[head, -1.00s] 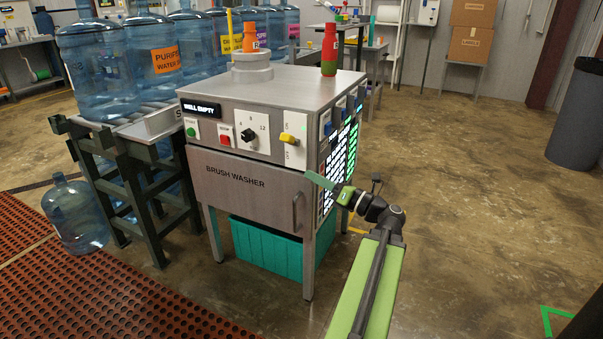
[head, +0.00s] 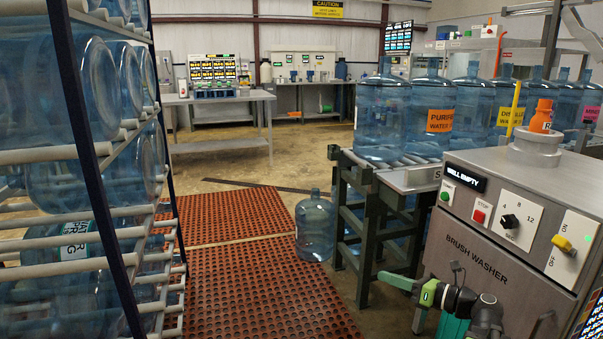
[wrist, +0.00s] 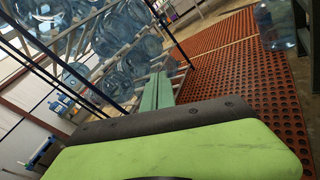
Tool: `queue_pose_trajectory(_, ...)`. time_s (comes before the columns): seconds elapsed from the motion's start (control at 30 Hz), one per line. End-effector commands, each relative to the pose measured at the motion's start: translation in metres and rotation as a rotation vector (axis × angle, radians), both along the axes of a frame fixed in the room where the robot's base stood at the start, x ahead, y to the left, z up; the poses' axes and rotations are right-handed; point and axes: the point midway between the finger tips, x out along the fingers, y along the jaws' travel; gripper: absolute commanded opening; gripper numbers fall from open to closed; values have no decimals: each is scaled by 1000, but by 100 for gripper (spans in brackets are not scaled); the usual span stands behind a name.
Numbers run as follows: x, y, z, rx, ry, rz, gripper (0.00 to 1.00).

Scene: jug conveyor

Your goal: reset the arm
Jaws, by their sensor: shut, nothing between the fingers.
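My gripper (head: 398,281) is at the lower right of the head view, in front of the brush washer (head: 480,265). Its green fingers are together and hold nothing. In the wrist view the shut fingers (wrist: 157,92) point away over the floor, between the bottle rack and the red mat. My arm is bent near the washer's front, and its lower part is cut off by the frame edge.
A rack of blue jugs (head: 128,165) stands close on the left. Red perforated mats (head: 235,300) cover the floor between. A lone jug (head: 315,228) stands by the conveyor (head: 352,215), which carries several jugs. A grey table (head: 225,98) is farther back.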

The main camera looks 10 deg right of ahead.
Motion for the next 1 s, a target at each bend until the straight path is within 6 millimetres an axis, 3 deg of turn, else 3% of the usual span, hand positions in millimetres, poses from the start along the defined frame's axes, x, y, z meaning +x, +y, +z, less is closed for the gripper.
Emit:
queue_pose_trajectory(0.03,7,46,-16,-86,5,88,0)
queue_pose_trajectory(0.2,1,173,-82,-489,-71,417,0)
queue_pose_trajectory(0.3,-17,227,-125,-771,-188,657,0)
queue_pose_trajectory(0.4,-38,254,-164,-1066,-355,937,0)
queue_pose_trajectory(0.47,-48,254,-182,-1216,-457,1099,0)
queue_pose_trajectory(0.53,-55,242,-197,-1360,-562,1271,0)
queue_pose_trajectory(0.7,-62,184,-215,-1589,-759,1654,0)
queue_pose_trajectory(0.83,-66,152,-218,-1646,-920,1936,0)
queue_pose_trajectory(0.93,-68,145,-218,-1612,-1102,2096,0)
queue_pose_trajectory(0.97,-68,145,-211,-1601,-1150,2122,0)
queue_pose_trajectory(1.0,-68,145,-187,-1605,-1140,2115,0)
